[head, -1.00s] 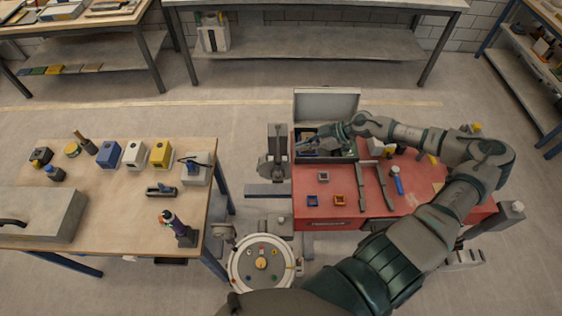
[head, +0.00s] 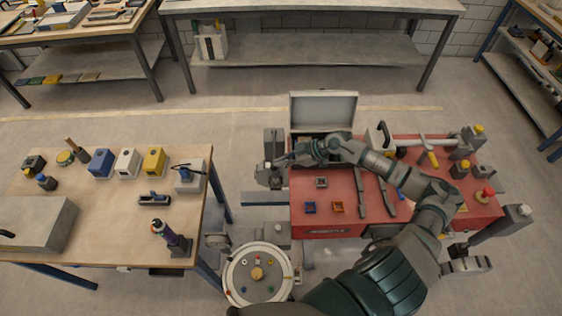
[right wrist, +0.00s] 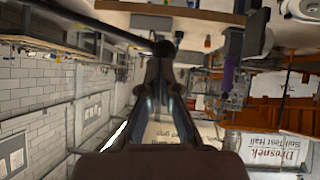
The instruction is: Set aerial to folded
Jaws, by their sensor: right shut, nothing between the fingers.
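A dark rod (right wrist: 105,27) with a rounded end crosses the top left of the right wrist view and ends close to my right fingertips. It may be the aerial, but I cannot tell for sure. In the head view no aerial can be made out clearly. My right gripper (head: 274,163) is shut and empty, beside the grey upright unit (head: 274,142) at the left edge of the red bench. Its fingers also show in the right wrist view (right wrist: 163,62). Whether it touches the unit or the rod cannot be told. My left gripper is out of view.
The red bench (head: 335,222) carries an open case (head: 323,107), small coloured blocks and grey bars. A round white-topped stand (head: 258,275) is in front. A wooden table (head: 100,220) at left holds several small devices. Open floor lies behind the benches.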

